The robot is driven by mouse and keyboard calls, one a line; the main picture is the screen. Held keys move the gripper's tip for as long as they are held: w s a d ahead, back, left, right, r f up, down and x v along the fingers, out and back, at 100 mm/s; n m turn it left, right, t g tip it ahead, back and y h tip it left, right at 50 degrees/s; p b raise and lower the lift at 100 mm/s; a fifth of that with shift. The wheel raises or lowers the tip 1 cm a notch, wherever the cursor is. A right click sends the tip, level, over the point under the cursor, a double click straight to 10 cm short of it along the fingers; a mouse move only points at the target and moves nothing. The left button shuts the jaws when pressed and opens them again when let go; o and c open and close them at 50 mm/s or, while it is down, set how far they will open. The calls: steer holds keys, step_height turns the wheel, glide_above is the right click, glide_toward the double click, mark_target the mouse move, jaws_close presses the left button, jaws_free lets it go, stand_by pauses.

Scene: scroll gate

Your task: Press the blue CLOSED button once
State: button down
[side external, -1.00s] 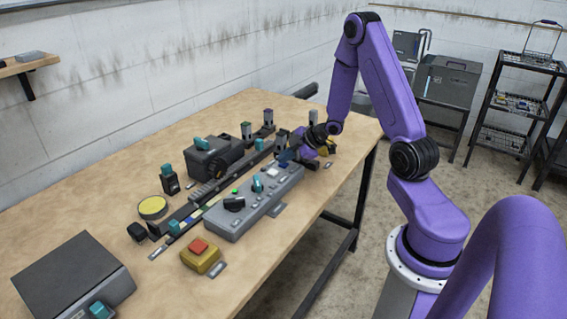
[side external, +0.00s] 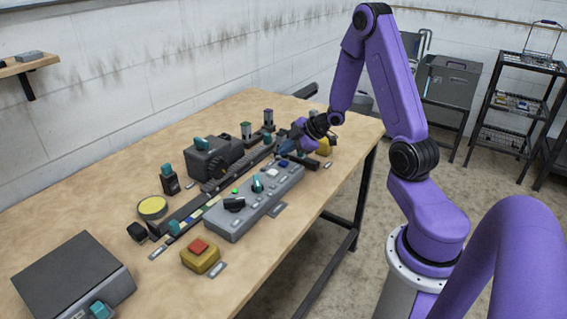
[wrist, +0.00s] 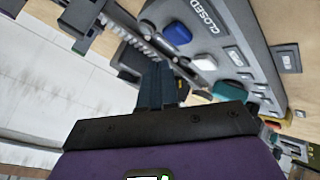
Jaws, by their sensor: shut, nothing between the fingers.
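The blue button (wrist: 177,33) sits on the grey control panel beside the label CLOSED (wrist: 206,15) in the wrist view. In the side view the blue button (side external: 283,163) is at the far end of the grey panel (side external: 228,226). My gripper (wrist: 160,68) is shut and empty, its dark fingers pointing up in the wrist picture. The fingertips appear apart from the blue button, below and left of it in that view. In the side view my gripper (side external: 286,147) is above the panel's far end; its exact height is hard to tell.
A white button (wrist: 201,91) and a teal knob (wrist: 230,90) share the panel. A dark rail (side external: 190,207) runs alongside it. A yellow box with a red button (side external: 200,254) stands near. Bare table (side external: 80,205) lies left.

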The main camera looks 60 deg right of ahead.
mark_target(286, 163)
steer(key=shift+r, duration=1.95)
steer(key=shift+a, duration=0.1)
steer(key=s+a+r+g+h, duration=0.15)
steer(key=s+a, duration=0.25)
steer(key=a, duration=0.5)
steer(key=s+a+r+g, duration=0.2)
steer(key=s+a+r, duration=0.15)
steer(key=a, duration=0.65)
steer(key=s+a+r+g, duration=0.1)
steer(key=s+a+g, duration=0.1)
steer(key=s, duration=0.9)
steer(key=s+a+r+n+g, duration=0.1)
steer(key=s+a+g, duration=0.2)
steer(key=s, duration=0.8)
steer(key=shift+s+a, duration=0.2)
steer(key=shift+a, duration=0.1)
